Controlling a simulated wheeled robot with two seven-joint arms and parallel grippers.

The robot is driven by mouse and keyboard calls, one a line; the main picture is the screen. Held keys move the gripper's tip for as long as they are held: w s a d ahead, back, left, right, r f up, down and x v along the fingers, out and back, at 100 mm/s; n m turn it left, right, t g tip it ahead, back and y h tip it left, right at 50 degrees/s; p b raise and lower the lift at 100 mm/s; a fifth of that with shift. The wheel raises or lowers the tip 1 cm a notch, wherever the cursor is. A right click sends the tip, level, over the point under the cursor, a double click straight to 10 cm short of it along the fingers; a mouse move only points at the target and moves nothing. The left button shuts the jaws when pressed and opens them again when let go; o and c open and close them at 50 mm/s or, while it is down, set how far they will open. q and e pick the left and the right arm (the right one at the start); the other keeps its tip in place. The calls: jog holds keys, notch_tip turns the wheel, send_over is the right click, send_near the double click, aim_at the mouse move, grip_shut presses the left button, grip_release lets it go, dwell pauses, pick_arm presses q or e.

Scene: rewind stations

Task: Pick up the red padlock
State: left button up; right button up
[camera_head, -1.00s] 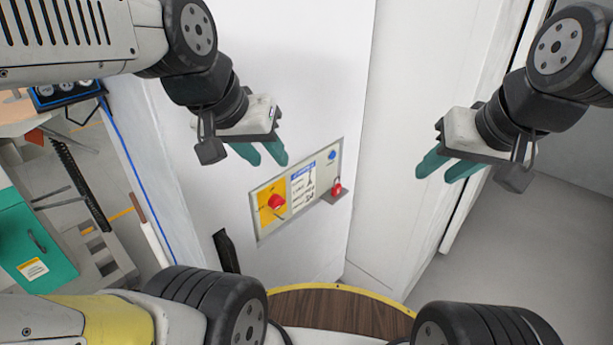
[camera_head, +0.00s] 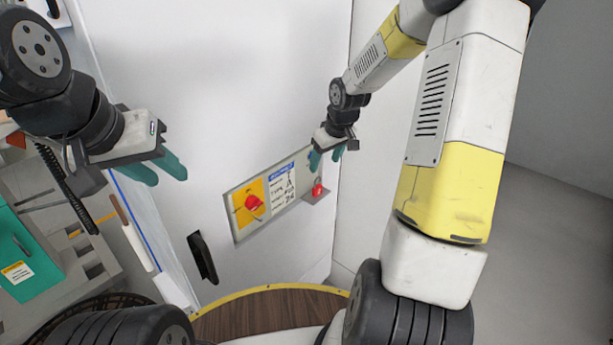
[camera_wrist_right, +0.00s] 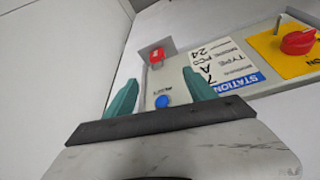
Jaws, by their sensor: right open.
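The red padlock (camera_head: 318,189) sits on a small grey shelf (camera_head: 317,197) at the right end of the station panel (camera_head: 240,222) on the white cabinet wall. It also shows in the right wrist view (camera_wrist_right: 156,58), beyond the fingertips and between their lines. My right gripper (camera_head: 326,160) is open and empty just above the padlock, apart from it; its teal fingers show in the wrist view (camera_wrist_right: 165,95). My left gripper (camera_head: 164,169) is left of the panel in the head view, its two teal fingers apart with nothing between them.
The panel carries a red rotary switch (camera_head: 254,202) on a yellow plate, a label (camera_head: 283,187) and a blue button (camera_wrist_right: 162,101). A black handle (camera_head: 203,258) is left of the panel. A teal box (camera_head: 25,245) stands at the far left. Grey floor is clear at right.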

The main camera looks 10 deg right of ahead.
aim_at(317, 185)
jog(key=shift+y, duration=0.4)
jog(key=x, duration=0.4)
jog(key=d+x, duration=0.1)
jog(key=x, duration=0.8)
jog(key=shift+w+d+f, duration=0.2)
jog(key=shift+w+f, duration=0.15)
jog(key=shift+w, duration=0.15)
jog(key=shift+c, duration=0.2)
grip_shut()
